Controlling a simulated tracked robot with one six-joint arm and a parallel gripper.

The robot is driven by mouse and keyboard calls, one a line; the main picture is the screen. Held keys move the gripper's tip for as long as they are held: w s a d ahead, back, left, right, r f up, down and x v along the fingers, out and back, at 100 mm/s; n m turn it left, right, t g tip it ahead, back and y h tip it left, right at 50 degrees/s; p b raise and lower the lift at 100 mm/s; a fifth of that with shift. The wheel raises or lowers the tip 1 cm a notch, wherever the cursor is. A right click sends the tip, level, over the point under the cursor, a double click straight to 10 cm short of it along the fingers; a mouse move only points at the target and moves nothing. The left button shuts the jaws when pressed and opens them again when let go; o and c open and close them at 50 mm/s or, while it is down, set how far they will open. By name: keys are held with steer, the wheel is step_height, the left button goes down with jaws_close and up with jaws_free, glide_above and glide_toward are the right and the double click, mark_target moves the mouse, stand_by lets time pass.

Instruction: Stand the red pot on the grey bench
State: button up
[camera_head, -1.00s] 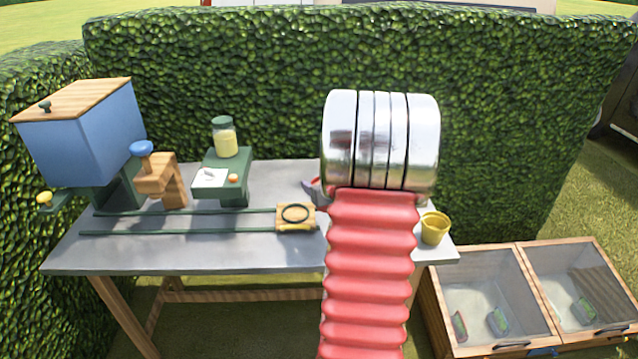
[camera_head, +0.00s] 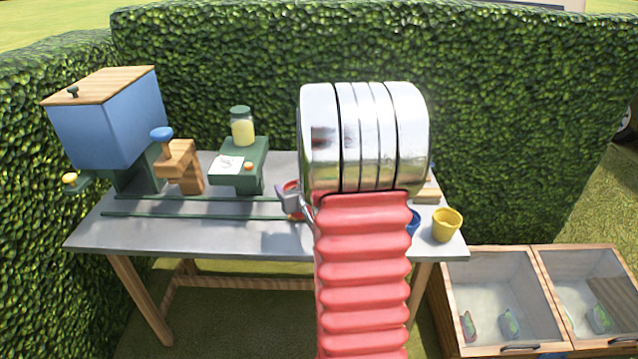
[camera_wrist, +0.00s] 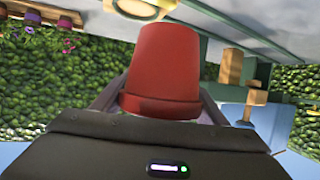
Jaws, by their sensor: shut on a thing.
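The red pot (camera_wrist: 166,65) fills the middle of the wrist view, its rim towards the camera and its narrower base towards the grey bench. My gripper (camera_wrist: 160,103) is shut on it, one finger on each side. In the head view, a small part of the red pot (camera_head: 291,187) shows beside my gripper (camera_head: 293,199), left of my arm; the rest is hidden. The grey bench (camera_head: 130,233) lies beneath. I cannot tell whether the pot touches it.
A yellow pot (camera_head: 447,226) and a partly hidden blue pot (camera_head: 413,222) stand at the bench's right end. A blue hopper (camera_head: 115,120), wooden block (camera_head: 180,167), green stand (camera_head: 238,178) with jar (camera_head: 242,127) and green rails (camera_head: 180,214) occupy the left. The front-left bench is clear.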

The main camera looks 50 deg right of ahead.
steer(key=w+a+n+y, duration=0.2)
steer(key=w+a, duration=0.1)
steer(key=a, duration=1)
steer(key=w+a+n+t+y, duration=0.1)
steer(key=w+a+y, duration=0.1)
steer(key=a, duration=1.1)
steer(key=w+a+n+y, duration=0.2)
steer(key=w+a, duration=0.1)
steer(key=a, duration=1)
steer(key=shift+w+a+n+t, duration=0.3)
steer(key=shift+w, duration=0.05)
steer(key=shift+a, duration=0.1)
